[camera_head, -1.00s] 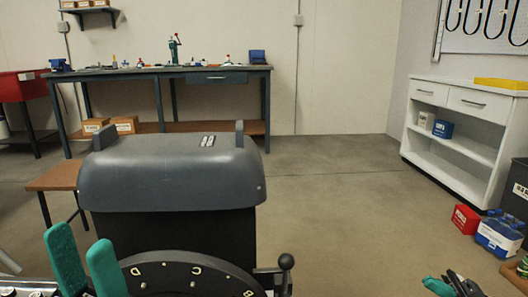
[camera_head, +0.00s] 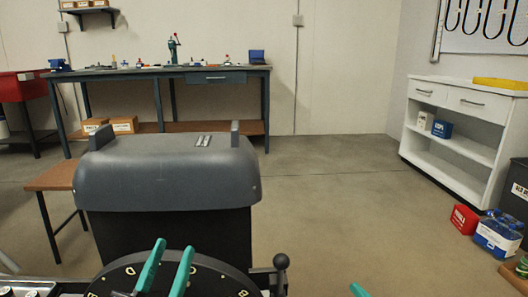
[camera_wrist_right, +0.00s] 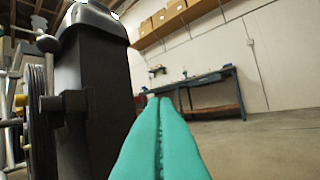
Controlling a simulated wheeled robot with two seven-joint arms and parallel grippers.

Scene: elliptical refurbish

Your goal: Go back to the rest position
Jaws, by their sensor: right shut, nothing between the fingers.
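My left gripper (camera_head: 172,249) shows two teal fingers at the bottom of the head view, in front of the black lettered disc (camera_head: 110,279). A gap shows between the fingers, and nothing is between them. My right gripper (camera_head: 359,290) shows only as a teal tip at the bottom edge, right of the disc. In the right wrist view its two teal fingers (camera_wrist_right: 159,98) lie against each other, shut and empty, pointing towards the far workbench.
A machine with a grey hood (camera_head: 165,175) and black column stands close ahead. A wooden stool (camera_head: 52,178) is at left, a blue workbench (camera_head: 215,78) behind, white shelves (camera_head: 460,120) at right. The middle floor is clear.

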